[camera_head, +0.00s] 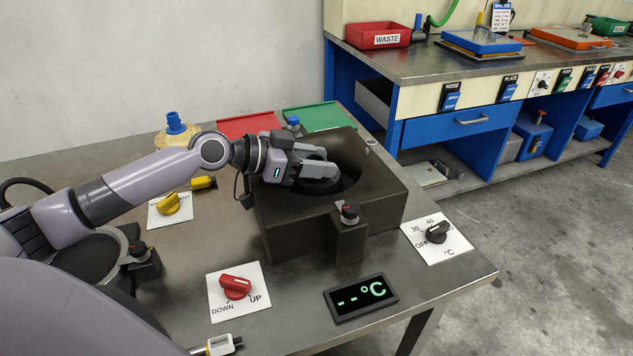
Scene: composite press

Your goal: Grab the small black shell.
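The dark block-shaped mold (292,229) stands on the metal table and has a round hollow in its top. A small black rounded piece, which looks like the shell (318,187), sits in the left part of the hollow. My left gripper (328,170) reaches in from the left, with its fingers inside the hollow right at this piece. The fingers cover part of it, and whether they are closed on it cannot be told. My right gripper is not in view.
A red UP/DOWN knob (236,287), a temperature display (360,298) and a black dial (437,233) lie around the mold. A yellow bottle with a blue cap (176,124), a red mat (250,126) and a green mat (320,116) are behind. A blue workbench (450,132) stands at right.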

